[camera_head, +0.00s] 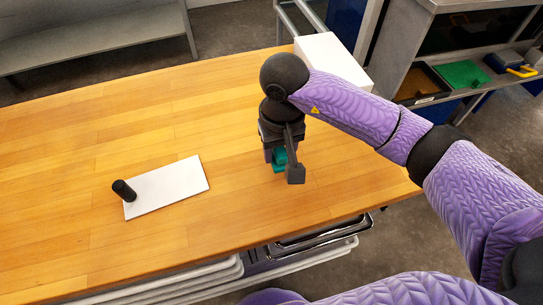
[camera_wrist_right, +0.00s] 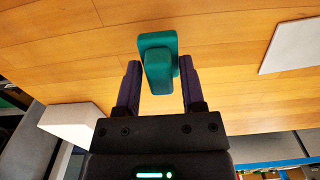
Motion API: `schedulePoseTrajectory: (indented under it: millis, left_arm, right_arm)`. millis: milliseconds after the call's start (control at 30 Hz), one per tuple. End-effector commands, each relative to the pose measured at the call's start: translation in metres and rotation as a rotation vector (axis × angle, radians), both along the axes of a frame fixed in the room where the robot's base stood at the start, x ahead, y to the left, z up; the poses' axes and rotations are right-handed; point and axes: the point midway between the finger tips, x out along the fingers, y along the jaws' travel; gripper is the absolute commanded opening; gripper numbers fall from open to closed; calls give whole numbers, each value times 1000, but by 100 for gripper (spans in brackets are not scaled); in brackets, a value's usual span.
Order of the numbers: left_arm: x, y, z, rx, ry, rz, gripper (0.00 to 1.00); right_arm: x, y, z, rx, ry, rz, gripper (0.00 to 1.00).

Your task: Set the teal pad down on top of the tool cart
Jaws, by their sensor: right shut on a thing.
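The teal pad (camera_head: 279,160) is in my right gripper (camera_head: 282,163), just above or on the wooden tabletop; the gap cannot be told. In the right wrist view the teal pad (camera_wrist_right: 158,62) is a T-shaped teal block between the two fingers of my right gripper (camera_wrist_right: 158,80), which is shut on it. In the head view the gripper hides part of the pad. A grey metal unit (camera_head: 440,5) with an open shelf stands at the upper right; I cannot tell whether it is the tool cart. My left gripper is not in view.
The wooden tabletop (camera_head: 80,150) is mostly clear. A white board (camera_head: 170,188) lies left of my gripper, with a black cylinder (camera_head: 123,190) at its left end. A white box (camera_head: 330,60) stands behind my right arm. A green item (camera_head: 463,74) is on the grey unit's shelf.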

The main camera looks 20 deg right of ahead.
Motion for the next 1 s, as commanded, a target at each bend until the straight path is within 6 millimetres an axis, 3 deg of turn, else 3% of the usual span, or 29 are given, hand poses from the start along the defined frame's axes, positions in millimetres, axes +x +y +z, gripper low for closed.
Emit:
schedulePoseTrajectory:
  millis: [200, 567, 600, 700, 733, 1000]
  left_arm:
    - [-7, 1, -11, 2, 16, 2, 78]
    - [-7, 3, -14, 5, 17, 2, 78]
    - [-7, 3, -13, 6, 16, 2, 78]
    - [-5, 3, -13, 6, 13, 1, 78]
    - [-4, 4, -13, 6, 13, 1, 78]
    - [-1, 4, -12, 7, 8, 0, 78]
  right_arm:
    - [0, 0, -39, 1, 2, 1, 0]
    - [0, 0, -43, 0, -2, 2, 0]
    - [0, 0, -42, 0, -2, 1, 60]
    - [0, 0, -41, 0, -2, 1, 81]
    - [0, 0, -41, 0, -2, 1, 86]
    - [0, 0, -40, 0, -2, 1, 86]
